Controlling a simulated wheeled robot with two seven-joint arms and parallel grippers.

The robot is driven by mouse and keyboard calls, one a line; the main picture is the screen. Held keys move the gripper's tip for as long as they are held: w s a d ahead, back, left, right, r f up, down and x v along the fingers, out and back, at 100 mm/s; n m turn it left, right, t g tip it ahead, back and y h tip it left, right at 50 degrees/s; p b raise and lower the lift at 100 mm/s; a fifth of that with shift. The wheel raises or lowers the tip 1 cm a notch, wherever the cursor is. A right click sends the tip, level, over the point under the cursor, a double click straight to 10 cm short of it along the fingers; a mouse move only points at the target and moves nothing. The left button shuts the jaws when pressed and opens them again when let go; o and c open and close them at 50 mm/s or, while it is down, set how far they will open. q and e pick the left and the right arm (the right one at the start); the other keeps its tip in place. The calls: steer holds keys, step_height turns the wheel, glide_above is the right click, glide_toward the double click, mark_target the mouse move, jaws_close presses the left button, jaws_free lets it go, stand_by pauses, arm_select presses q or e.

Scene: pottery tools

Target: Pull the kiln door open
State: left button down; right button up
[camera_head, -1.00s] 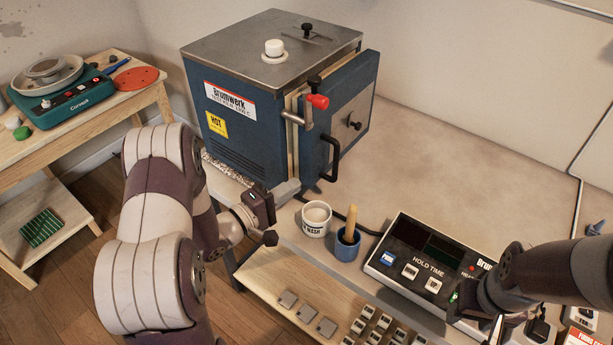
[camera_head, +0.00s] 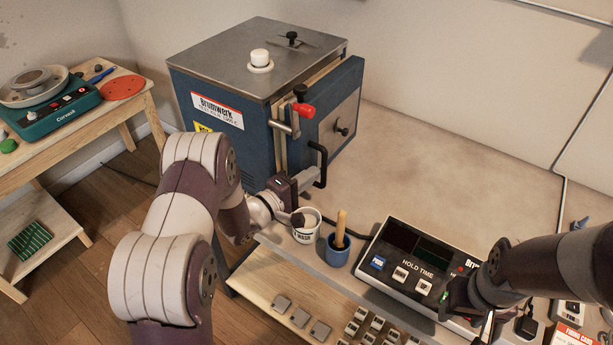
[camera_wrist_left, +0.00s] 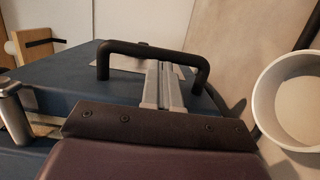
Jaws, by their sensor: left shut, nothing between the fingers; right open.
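The blue kiln (camera_head: 225,140) stands at the back of the table, with a grey metal top. Its door (camera_head: 335,115) faces right, and a cream edge shows between door and body; I cannot tell if the door is ajar. A black bar handle (camera_head: 322,165) sits low on the door and also shows in the left wrist view (camera_wrist_left: 150,48). A red-knobbed latch (camera_head: 303,110) is above it. My left gripper (camera_head: 308,178) is shut and empty, its fingers at the handle's opening; contact is unclear. My right gripper (camera_head: 470,310) is open by the controller, its fingertips partly hidden.
A white cup (camera_head: 306,226) stands just below my left gripper, beside a blue pot (camera_head: 338,252) holding a wooden tool. The controller (camera_head: 415,265) is at front right. A wooden stand (camera_head: 130,100) with a green-based scale is at left. The table right of the door is clear.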

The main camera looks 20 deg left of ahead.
arm_select(q)
steer(key=d, duration=1.1)
steer(key=shift+w+d, duration=0.15)
steer(key=shift+w, duration=0.3)
